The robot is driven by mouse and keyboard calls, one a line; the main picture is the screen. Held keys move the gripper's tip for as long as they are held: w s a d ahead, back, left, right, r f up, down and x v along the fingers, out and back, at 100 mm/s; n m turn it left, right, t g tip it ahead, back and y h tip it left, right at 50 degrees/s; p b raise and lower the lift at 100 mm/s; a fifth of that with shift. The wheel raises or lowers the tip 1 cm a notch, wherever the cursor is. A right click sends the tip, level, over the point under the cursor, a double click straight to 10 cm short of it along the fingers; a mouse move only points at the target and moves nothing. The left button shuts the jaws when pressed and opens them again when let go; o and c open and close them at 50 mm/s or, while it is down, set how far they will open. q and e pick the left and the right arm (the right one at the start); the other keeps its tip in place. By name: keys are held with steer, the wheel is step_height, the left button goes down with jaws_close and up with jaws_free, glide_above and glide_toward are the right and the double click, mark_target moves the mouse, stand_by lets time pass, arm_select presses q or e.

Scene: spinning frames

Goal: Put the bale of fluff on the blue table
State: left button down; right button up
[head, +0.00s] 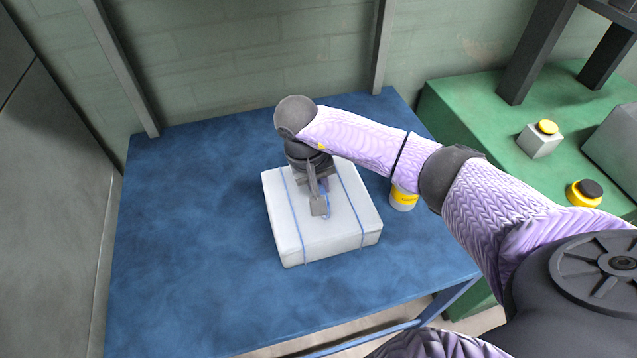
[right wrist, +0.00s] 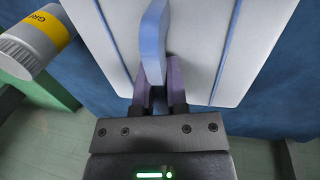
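The bale of fluff (head: 335,240) is a white block with blue straps. It appears to rest flat on the blue table (head: 190,260), right of the table's middle. My right gripper (head: 320,205) points down over the top of the bale. In the right wrist view, its purple fingers (right wrist: 160,82) are close together on either side of a blue loop (right wrist: 153,40) that rises from the bale (right wrist: 115,25). The loop fills the space between the fingertips. My left gripper is out of view.
A white tub with a yellow label (head: 403,197) stands on the blue table just right of the bale. The left part of the blue table is clear. A wall is behind.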

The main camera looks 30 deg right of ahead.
mark_target(307, 201)
steer(key=o, duration=0.4)
steer(key=shift+c, duration=0.2)
steer(key=shift+r, duration=0.15)
step_height(307, 201, up, 12)
steer(key=a+p, duration=0.2)
steer(key=shift+w+a, duration=0.15)
steer(key=shift+w, duration=0.15)
